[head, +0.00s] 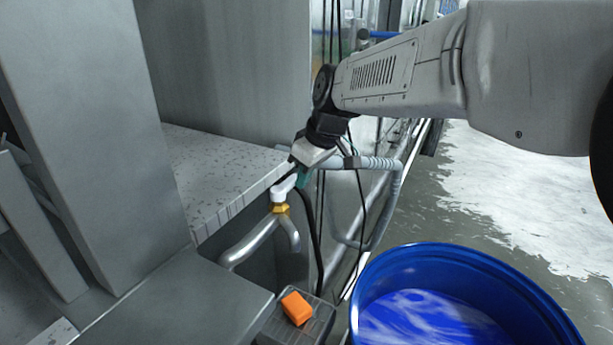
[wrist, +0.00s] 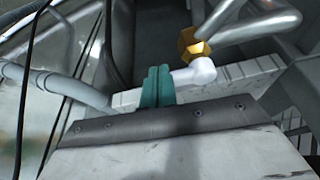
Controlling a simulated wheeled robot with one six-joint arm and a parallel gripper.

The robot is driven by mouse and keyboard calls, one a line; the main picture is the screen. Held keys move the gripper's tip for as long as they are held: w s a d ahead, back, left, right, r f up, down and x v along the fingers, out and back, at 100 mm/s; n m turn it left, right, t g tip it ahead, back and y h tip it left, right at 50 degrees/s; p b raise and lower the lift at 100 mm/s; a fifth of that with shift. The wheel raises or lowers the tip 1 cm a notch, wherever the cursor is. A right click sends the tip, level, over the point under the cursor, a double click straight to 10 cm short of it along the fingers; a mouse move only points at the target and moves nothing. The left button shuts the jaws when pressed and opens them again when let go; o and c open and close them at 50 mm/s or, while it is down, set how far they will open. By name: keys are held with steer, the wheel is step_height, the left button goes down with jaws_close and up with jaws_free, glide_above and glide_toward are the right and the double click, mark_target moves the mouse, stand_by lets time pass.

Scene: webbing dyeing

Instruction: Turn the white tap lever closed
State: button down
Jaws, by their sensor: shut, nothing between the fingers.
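The white tap lever (head: 283,188) sits on a brass nut (head: 280,208) at the top of a bent grey metal pipe (head: 250,244), beside the speckled ledge. In the wrist view the lever (wrist: 194,73) points left from the brass nut (wrist: 192,45). My gripper (head: 303,178) has teal fingers and is at the lever, on its right side in the head view. In the wrist view the fingers (wrist: 157,87) are together and empty, just left of the lever's free end. I cannot tell whether they touch it. My wrist hides part of the area above the lever in the head view.
A blue barrel (head: 374,280) holding blue liquid stands at the lower right. The speckled ledge (head: 225,180) is left of the tap. Grey pipes and dark hoses run close on the right.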

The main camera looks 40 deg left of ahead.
steer(key=w+d+r, duration=0.1)
steer(key=d+r, duration=0.6)
steer(key=r, duration=0.2)
steer(key=shift+w+d+r, duration=0.15)
steer(key=shift+w+d, duration=0.1)
steer(key=shift+w, duration=0.15)
